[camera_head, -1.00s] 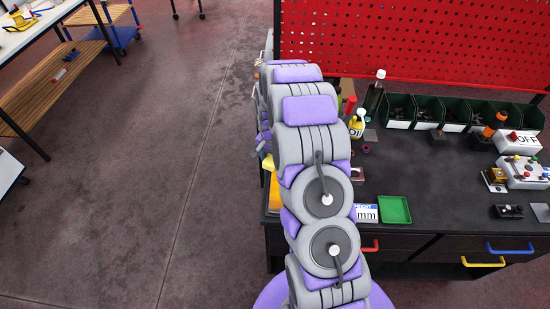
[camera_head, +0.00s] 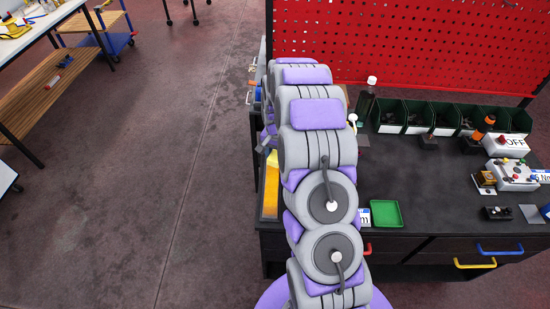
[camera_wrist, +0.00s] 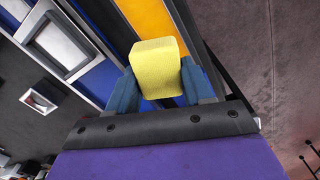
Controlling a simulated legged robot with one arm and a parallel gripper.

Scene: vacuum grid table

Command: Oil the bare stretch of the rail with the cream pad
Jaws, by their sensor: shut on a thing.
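My gripper (camera_wrist: 158,82) is shut on the cream pad (camera_wrist: 157,65), a pale yellow block held between two blue fingers in the wrist view. The pad is in front of an orange strip (camera_wrist: 145,18) and a blue surface (camera_wrist: 92,58). I cannot tell whether it touches either. In the head view my arm covers the gripper and the pad. I cannot make out the rail or its bare stretch for certain in either view.
The dark workbench (camera_head: 430,205) carries a green tray (camera_head: 386,214), dark green bins (camera_head: 418,117) and a white OFF box (camera_head: 505,145). A dark bottle (camera_head: 365,103) stands beside my arm. A red pegboard (camera_head: 420,45) rises behind.

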